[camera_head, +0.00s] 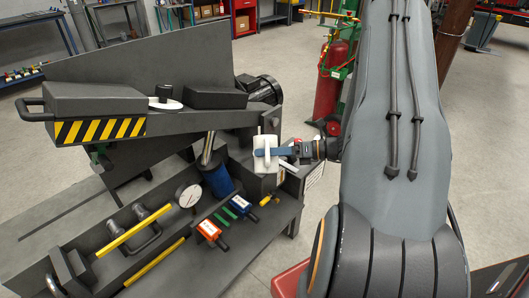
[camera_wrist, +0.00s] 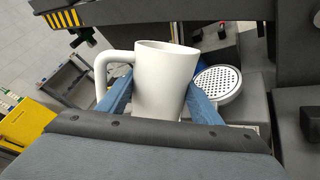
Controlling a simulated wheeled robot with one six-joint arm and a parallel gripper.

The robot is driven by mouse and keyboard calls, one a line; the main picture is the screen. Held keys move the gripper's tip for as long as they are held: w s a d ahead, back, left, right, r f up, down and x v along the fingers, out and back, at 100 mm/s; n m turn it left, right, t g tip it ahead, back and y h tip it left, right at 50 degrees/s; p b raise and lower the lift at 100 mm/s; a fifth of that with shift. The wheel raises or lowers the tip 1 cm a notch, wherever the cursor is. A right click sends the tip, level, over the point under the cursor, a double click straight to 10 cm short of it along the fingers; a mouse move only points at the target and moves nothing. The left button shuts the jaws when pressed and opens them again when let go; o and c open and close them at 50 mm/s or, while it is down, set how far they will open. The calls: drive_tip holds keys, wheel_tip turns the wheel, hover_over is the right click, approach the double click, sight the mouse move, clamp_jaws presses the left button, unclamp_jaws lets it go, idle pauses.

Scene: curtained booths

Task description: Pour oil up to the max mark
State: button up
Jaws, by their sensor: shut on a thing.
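A white mug (camera_wrist: 165,82) with a handle on its left stands roughly upright between the two blue fingers of my gripper (camera_wrist: 158,92) in the wrist view. My gripper is shut on the mug's body. The mug (camera_head: 265,165) also shows in the camera_head view, held beside the black machine's right end. A round perforated grey strainer (camera_wrist: 219,82) lies just right of and behind the mug in the wrist view. The mug's inside is hidden, so I cannot see any oil. I cannot make out a max mark.
A black machine arm with yellow stripes (camera_head: 100,130) spans the left of the camera_head view. Its open base holds a dial gauge (camera_head: 188,193), a blue cylinder (camera_head: 219,180), and orange (camera_head: 209,229) and blue (camera_head: 239,206) blocks. A red gas cylinder (camera_head: 331,80) stands behind.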

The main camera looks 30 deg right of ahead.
drive_tip(key=shift+r+m, duration=0.25)
drive_tip(key=shift+m, duration=0.05)
idle(0.5)
drive_tip(key=shift+f+m+g+p, duration=0.2)
drive_tip(key=shift+m+g+p, duration=0.2)
drive_tip(key=shift+m, duration=0.3)
idle(3.3)
drive_tip(key=shift+w+r, duration=0.1)
drive_tip(key=shift+r, duration=0.1)
idle(1.7)
